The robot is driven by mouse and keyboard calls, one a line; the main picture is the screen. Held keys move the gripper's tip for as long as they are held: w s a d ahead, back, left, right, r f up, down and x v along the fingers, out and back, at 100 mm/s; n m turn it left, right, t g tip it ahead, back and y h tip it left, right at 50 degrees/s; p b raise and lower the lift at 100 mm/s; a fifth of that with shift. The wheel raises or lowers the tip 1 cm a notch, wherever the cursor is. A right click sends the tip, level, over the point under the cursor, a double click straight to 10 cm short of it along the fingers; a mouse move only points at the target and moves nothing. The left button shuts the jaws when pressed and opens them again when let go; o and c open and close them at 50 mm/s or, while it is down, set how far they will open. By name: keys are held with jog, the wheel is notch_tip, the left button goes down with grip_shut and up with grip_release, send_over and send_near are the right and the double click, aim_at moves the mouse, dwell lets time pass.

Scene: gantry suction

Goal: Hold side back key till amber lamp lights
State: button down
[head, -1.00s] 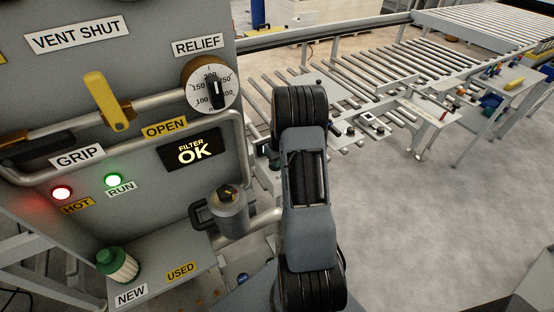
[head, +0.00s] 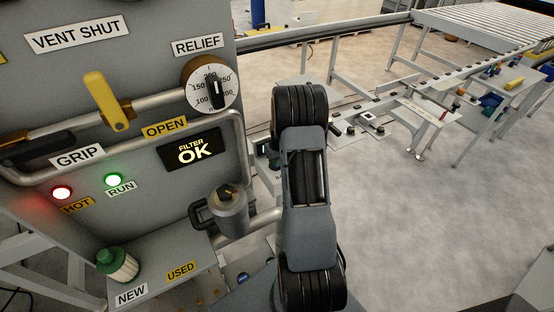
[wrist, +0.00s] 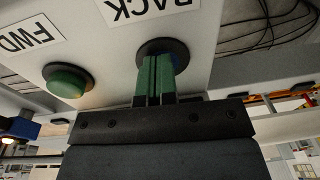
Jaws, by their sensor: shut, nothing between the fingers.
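In the wrist view, the BACK key (wrist: 178,50) sits in a dark round collar on a pale panel, under an upside-down BACK label (wrist: 150,8). My gripper (wrist: 155,62) is shut and empty, its fingertips at the key and covering much of it. They look in contact, but how far the key is pressed I cannot tell. A green FWD key (wrist: 67,80) stands to the left, clear of the fingers. In the head view my arm hides the gripper and key. I cannot make out the amber lamp for sure.
A grey panel at left bears a red HOT lamp (head: 62,192), a green RUN lamp (head: 113,180), a RELIEF dial (head: 211,87) and a yellow lever (head: 108,100). A roller conveyor (head: 490,28) runs at the back right. The floor (head: 420,220) at right is clear.

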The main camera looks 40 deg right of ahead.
notch_tip(320, 180, up, 14)
jog(key=s, duration=0.1)
jog(key=shift+d+p, duration=0.3)
jog(key=shift+d, duration=0.1)
jog(key=shift+a+f, duration=0.1)
jog(key=shift+a, duration=0.05)
dwell(0.5)
